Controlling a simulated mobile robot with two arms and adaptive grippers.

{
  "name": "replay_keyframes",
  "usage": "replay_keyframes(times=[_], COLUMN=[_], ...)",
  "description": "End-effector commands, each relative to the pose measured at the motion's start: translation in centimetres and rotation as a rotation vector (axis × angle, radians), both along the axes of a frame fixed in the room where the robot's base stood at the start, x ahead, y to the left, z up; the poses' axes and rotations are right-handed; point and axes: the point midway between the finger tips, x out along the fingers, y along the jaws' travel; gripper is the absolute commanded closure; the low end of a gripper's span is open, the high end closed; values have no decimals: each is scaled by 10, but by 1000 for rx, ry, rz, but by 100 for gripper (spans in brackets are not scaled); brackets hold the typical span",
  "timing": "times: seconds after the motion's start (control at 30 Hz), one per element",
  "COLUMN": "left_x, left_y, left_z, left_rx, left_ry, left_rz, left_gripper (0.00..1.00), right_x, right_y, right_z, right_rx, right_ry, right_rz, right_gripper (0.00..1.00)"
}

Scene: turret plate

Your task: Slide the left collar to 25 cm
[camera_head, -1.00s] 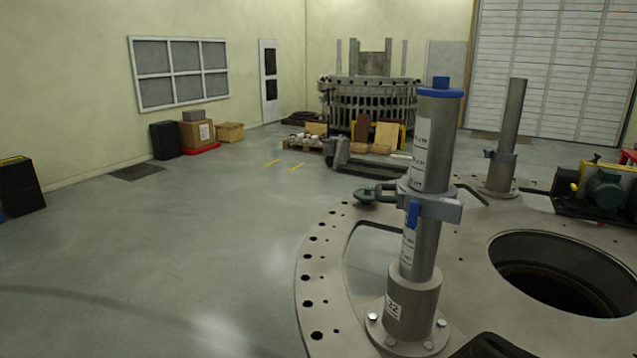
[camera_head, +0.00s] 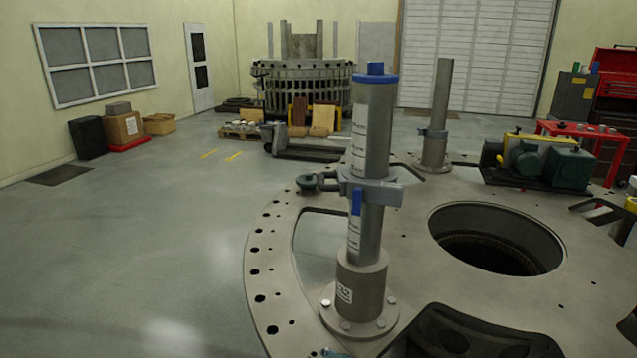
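The nearer post (camera_head: 371,131) stands upright at the left side of the turret plate, with a blue cap (camera_head: 376,74) and white scale labels. The left collar (camera_head: 382,191), a grey clamp with a blue lever (camera_head: 357,203), sits around this post about midway up its exposed length. The scale figures are too small to read. A farther post (camera_head: 441,93) on the right carries another grey collar (camera_head: 432,133) low down. Neither of my grippers can be made out in the picture.
The turret plate (camera_head: 277,254) has bolt holes along its rim and a large round opening (camera_head: 496,240). A green motor unit (camera_head: 545,163) stands on its far right. A dark shape (camera_head: 465,338) I cannot identify fills the lower right edge.

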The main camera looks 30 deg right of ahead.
Motion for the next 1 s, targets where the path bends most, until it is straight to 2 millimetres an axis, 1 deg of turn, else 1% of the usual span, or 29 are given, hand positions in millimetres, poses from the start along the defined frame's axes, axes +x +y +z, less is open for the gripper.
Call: replay_keyframes(times=[0.03, 0.07, 0.1, 0.17, 0.2, 0.27, 0.3, 0.4, 0.5, 0.57, 0.67, 0.77, 1.0], left_x=[0, 0, 0, 0, 0, 0, 0, 0, 0, 0, 0, 0, 0], left_y=[0, 0, 1, 1, 2, 3, 3, 4, 4, 4, 4, 4, 4], left_z=[0, 0, 1, 1, 1, 1, 1, 1, 2, 3, 7, 14, 33], left_rx=[0, 0, 1, 1, 2, 3, 3, 4, 4, 4, 4, 4, 4], left_ry=[0, 0, 0, 0, 1, 0, 0, 0, 0, 0, 0, 0, -1], left_rz=[0, 0, -1, -1, -1, -2, -2, -2, -2, -2, -2, -2, -2], left_gripper=[58, 58, 58, 58, 58, 58, 58, 58, 58, 58, 58, 58, 58], right_x=[26, 40, 58, 84, 99, 116, 123, 133, 137, 139, 146, 160, 200], right_y=[-11, -18, -28, -44, -53, -66, -73, -85, -91, -93, -98, -107, -130], right_z=[29, 46, 72, 117, 149, 195, 221, 270, 296, 303, 305, 306, 306], right_rx=[-27, -40, -62, -92, -112, -136, -149, -171, -181, -186, -187, -187, -187], right_ry=[-84, -134, -208, -327, -408, -522, -585, -704, -766, -781, -781, -779, -779], right_rz=[-25, -43, -69, -109, -135, -172, -192, -228, -246, -250, -252, -252, -250], right_gripper=[67, 67, 67, 67, 67, 67, 67, 67, 67, 67, 67, 67, 67])
